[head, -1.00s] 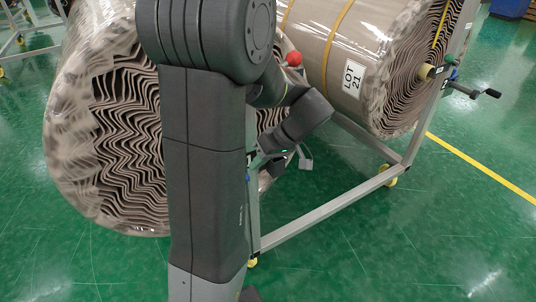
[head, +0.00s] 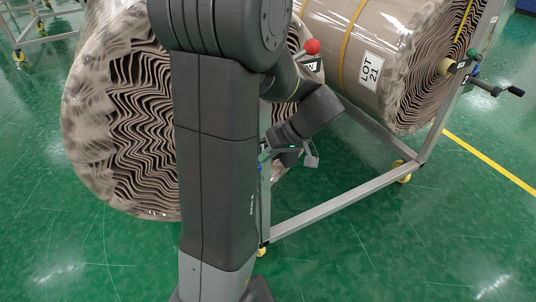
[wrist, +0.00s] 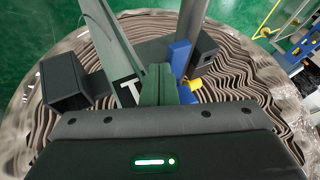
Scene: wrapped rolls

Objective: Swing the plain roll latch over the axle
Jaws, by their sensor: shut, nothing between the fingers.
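The plain roll (head: 90,140), brown corrugated layers in clear wrap with no lot label in sight, fills the left of the head view. Its layered end (wrist: 235,75) spreads behind my gripper in the wrist view. My gripper (wrist: 158,68) is shut and empty, its two dark fingers together beside a grey stand post marked T (wrist: 128,90). A blue piece (wrist: 180,55), possibly part of the latch, stands just right of the fingertips. A small yellow piece (wrist: 195,85) shows beside it; I cannot tell if it is the axle. My arm hides much of this end in the head view.
A second roll labelled LOT 21 (head: 371,70) sits on a stand at right, with its axle end (head: 445,67) and a black crank (head: 500,91). A red knob (head: 312,46) is near my arm. The stand's low rail (head: 340,203) crosses the floor; green floor in front is clear.

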